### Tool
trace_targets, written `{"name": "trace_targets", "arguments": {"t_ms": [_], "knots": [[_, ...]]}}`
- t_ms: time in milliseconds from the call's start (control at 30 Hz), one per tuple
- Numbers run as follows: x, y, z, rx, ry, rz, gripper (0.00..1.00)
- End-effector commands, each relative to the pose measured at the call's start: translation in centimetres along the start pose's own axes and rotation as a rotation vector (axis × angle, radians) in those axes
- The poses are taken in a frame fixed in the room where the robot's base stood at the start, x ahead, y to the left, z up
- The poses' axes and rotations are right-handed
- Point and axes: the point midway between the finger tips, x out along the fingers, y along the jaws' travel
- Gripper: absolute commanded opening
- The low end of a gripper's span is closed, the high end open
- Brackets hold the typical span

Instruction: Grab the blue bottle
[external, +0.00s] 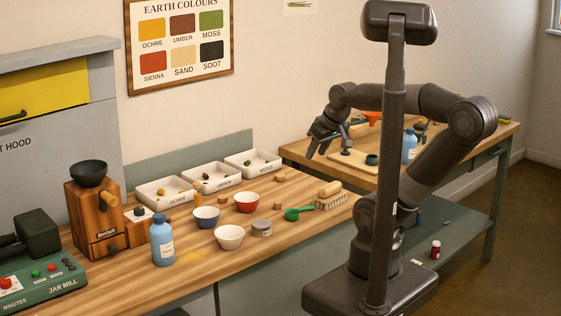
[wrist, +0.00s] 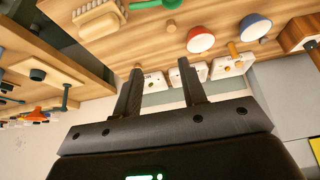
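There are two blue bottles in the external view. The other blue bottle (external: 409,148) stands on the far table at the right, just behind my arm. I cannot make out either bottle in the wrist view. My gripper (external: 318,143) is raised between the two tables, apart from both bottles. In the wrist view my gripper (wrist: 160,66) has its two fingers spread, with nothing held between them.
Three white trays (external: 207,179) line the back of the long table. A blue bowl (external: 206,217), red bowl (external: 247,202), cream bowl (external: 230,238), green scoop (external: 297,213) and brush (external: 328,202) lie in front. A wooden grinder (external: 92,217) stands left. The far table holds a board (external: 352,163).

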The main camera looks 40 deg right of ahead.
Motion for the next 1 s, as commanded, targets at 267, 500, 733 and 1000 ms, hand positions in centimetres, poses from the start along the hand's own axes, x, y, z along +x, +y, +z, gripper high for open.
{"name": "trace_targets", "arguments": {"t_ms": [267,500,733,1000], "knots": [[0.0,0.0,0.0,0.0,0.0,0.0,0.62],[0.0,0.0,0.0,0.0,0.0,0.0,0.81],[-0.1,0.0,0.0,0.0,0.0,0.0,0.82],[-5.0,0.0,-2.8,0.006,0.004,-0.001,0.82]]}}
